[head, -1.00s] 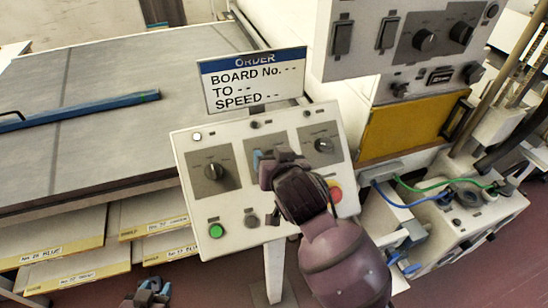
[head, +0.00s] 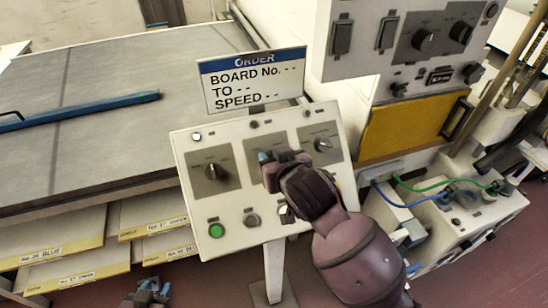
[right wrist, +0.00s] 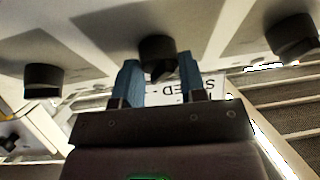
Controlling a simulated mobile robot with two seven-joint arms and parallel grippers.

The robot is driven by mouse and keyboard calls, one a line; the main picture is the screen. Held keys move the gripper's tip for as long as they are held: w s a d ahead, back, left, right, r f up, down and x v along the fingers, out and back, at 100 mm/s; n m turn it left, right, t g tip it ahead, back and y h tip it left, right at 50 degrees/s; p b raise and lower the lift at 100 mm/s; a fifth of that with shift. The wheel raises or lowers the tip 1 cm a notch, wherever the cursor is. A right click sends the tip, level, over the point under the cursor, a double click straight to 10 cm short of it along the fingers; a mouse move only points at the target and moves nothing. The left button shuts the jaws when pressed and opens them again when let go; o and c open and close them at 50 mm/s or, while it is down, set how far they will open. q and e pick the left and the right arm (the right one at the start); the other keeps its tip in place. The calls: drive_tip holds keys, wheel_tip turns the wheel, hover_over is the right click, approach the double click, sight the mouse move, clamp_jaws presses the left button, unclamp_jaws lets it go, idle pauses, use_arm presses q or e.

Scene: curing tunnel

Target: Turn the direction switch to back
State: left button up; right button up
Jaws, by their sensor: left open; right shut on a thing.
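A sloped white control panel (head: 192,218) has three dark rotary knobs in a row on grey plates. The left knob (head: 214,171) and right knob (head: 322,145) are uncovered. My right gripper (head: 267,158) covers the middle knob in the head view. In the right wrist view, the blue fingers of my right gripper (right wrist: 160,82) are shut on this middle knob (right wrist: 158,52), one on each side. The knob labels are too small to read, so I cannot tell which setting it points to. My left gripper (head: 150,294) is open and empty, low at the bottom edge.
An order sign (head: 252,80) stands behind the panel. A green button (head: 216,230) and a dark button (head: 251,220) sit low on the panel. A grey table with a blue bar (head: 80,108) lies left. A cabinet with switches (head: 410,40) stands right.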

drive_tip(key=n+g+y, duration=0.1)
drive_tip(key=n, duration=0.3)
drive_tip(key=shift+d, duration=0.1)
drive_tip(key=n, duration=0.2)
drive_tip(key=n+g+y, duration=0.1)
drive_tip(key=n, duration=0.1)
drive_tip(key=shift+w+n+g, duration=0.1)
drive_tip(key=shift+n+g, duration=0.2)
drive_tip(key=n+g, duration=0.2)
drive_tip(key=n, duration=0.2)
drive_tip(key=shift+w+r+n, duration=0.1)
drive_tip(key=shift+n, duration=0.3)
drive_tip(key=shift+n+g, duration=0.6)
drive_tip(key=shift+n, duration=1.1)
drive_tip(key=o, duration=0.9)
